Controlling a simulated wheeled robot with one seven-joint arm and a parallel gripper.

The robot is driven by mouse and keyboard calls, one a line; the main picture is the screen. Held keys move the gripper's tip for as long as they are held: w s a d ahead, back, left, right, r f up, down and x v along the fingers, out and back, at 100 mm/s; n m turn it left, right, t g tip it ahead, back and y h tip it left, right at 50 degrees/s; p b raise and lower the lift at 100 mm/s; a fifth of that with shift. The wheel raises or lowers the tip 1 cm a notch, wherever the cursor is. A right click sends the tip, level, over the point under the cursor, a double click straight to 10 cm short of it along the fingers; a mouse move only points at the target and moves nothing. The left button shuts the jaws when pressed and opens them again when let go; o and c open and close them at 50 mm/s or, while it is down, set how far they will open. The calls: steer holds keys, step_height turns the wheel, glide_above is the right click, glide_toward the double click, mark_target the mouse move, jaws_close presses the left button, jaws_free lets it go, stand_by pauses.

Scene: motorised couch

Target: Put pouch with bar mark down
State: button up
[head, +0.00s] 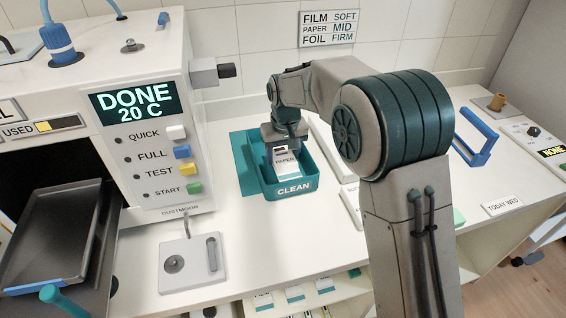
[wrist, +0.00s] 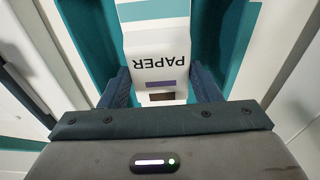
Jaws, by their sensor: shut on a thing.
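A white pouch marked PAPER (head: 285,162) is in my gripper over the teal tray labelled CLEAN (head: 292,189). In the wrist view the pouch (wrist: 158,45) sits between the two blue fingers of my gripper (wrist: 160,88). It carries a dark purple bar and a brown patch close to the fingers. The gripper is shut on the pouch. The pouch appears within the tray's walls; whether it touches the tray floor cannot be told. The tray's teal wall (wrist: 85,30) shows beside the pouch in the wrist view.
The machine with the DONE 20 C display (head: 132,105) stands left of the tray. A teal mat (head: 240,150) lies under the tray's left side. A blue handle (head: 474,137) stands at the right. A wall sign (head: 328,28) lists FILM SOFT, PAPER MID, FOIL FIRM.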

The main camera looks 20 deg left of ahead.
mark_target(283, 158)
steer(key=shift+f, duration=1.85)
steer(key=shift+f, duration=0.25)
steer(key=o, duration=1)
steer(key=shift+r, duration=0.1)
steer(key=r, duration=0.4)
steer(key=s+r, duration=0.1)
steer(key=r, duration=0.3)
steer(key=d+r, duration=0.1)
steer(key=r, duration=0.3)
steer(key=shift+s+r, duration=0.15)
